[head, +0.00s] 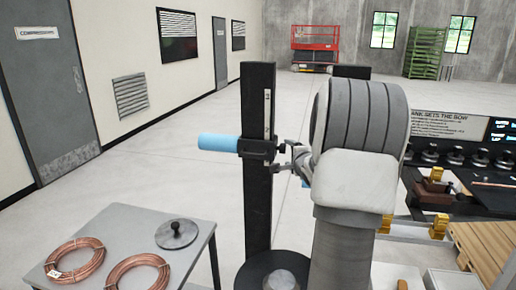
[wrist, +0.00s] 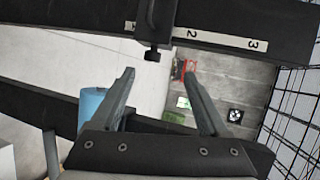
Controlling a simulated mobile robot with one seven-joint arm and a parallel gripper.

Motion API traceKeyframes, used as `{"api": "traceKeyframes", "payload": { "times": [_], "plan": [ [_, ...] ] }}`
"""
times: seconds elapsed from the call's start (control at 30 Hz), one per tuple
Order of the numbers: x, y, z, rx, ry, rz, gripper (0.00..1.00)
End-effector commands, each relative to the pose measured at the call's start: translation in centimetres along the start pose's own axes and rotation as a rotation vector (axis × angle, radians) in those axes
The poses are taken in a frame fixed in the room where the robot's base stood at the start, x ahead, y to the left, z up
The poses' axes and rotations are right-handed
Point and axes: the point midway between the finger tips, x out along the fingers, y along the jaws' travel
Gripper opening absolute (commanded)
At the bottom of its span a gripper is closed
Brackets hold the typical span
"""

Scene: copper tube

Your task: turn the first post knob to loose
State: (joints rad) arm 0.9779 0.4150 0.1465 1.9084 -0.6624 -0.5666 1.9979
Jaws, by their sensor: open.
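The first post (head: 258,215) is a tall black upright with a pale scale strip on its face. A dark collar sits around it at mid height, with a light blue cylinder (head: 218,142) sticking out to the left. A small dark knob (head: 282,147) shows on the collar's right side. In the head view my arm hides most of the gripper.
A grey table (head: 205,226) at lower left holds copper coils (head: 75,260) and a grey disc with a knob (head: 176,234). A dark bench (head: 480,200) with several round parts stands at right. The wrist view shows black wire mesh (wrist: 298,95) at right. Open floor lies behind the post.

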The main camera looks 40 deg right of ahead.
Motion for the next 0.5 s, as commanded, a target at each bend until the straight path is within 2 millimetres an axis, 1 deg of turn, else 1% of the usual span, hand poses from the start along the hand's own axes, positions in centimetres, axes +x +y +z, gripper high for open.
{"api": "traceKeyframes", "payload": {
  "times": [0.03, 0.13, 0.27, 0.37, 0.5],
  "plan": [
    [0.1, 0.8, -1.3, 0.042, 0.007, -0.001, 0.78],
    [0.1, 1.5, -2.4, 0.092, 0.009, -0.005, 0.78],
    [0.9, 1.7, -2.8, 0.11, 0.009, -0.006, 0.78],
    [2.2, 1.7, -2.8, 0.11, 0.009, -0.006, 0.78],
    [4.7, 1.7, -2.8, 0.109, 0.009, -0.006, 0.78]
  ]
}}
